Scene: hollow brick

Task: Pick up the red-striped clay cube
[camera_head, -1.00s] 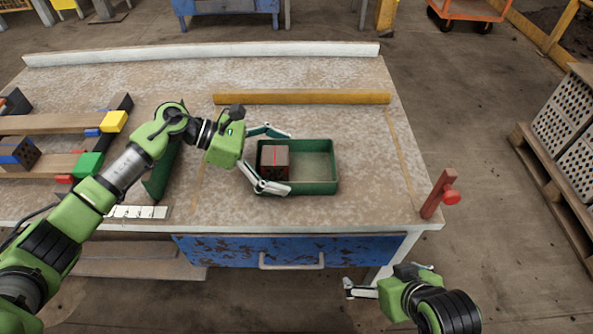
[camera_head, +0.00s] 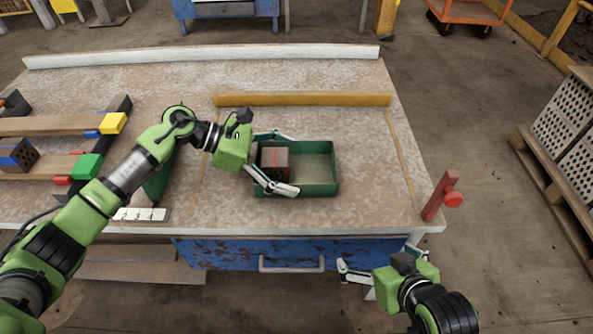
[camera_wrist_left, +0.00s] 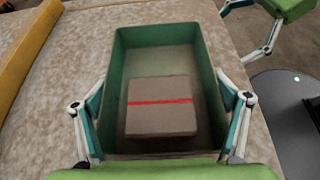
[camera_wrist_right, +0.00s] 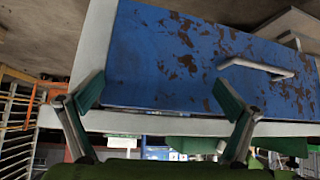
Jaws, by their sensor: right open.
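The red-striped clay cube (camera_head: 275,161) sits in the left part of a green tray (camera_head: 318,189) on the table. Its top, crossed by a red line, shows in the left wrist view (camera_wrist_left: 161,116). My left gripper (camera_head: 285,163) is open, one finger toward the far side of the tray and one toward the near side. In the left wrist view its fingers flank the tray and cube, with gaps to the cube. Whether they touch the tray walls I cannot tell. My right gripper (camera_head: 374,257) is open and empty at the table's front, facing the blue drawer (camera_wrist_right: 200,60).
A yellow bar (camera_head: 300,100) lies behind the tray. A red post with a knob (camera_head: 440,196) stands at the front right corner. Boards and coloured blocks (camera_head: 50,140) lie at left. The table right of the tray is clear.

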